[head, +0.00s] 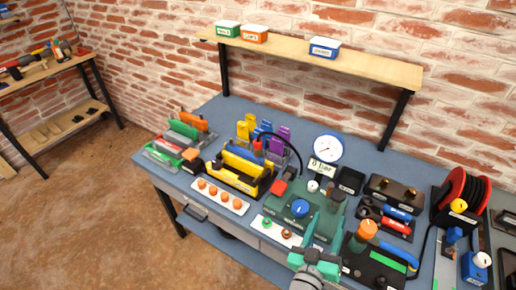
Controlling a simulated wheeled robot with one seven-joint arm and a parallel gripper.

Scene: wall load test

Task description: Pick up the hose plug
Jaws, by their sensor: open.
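My gripper (322,234) is at the lower middle of the head view, with green fingers pointing toward the back of the bench. It is open, and I see nothing held between the fingers. It is over the front part of the blue bench (222,115), beside a green device with a blue knob (300,208). A thin black hose (298,158) arcs near the purple and yellow blocks behind the black and yellow rack. I cannot tell for sure which small part is the hose plug.
A gauge (328,148) stands at the back. An orange-capped device (367,229) is right of my gripper, and a red hose reel (466,190) is farther right. A white tray with orange pieces (219,194) lies left. A wooden shelf (380,68) overhangs the back. The bench is crowded.

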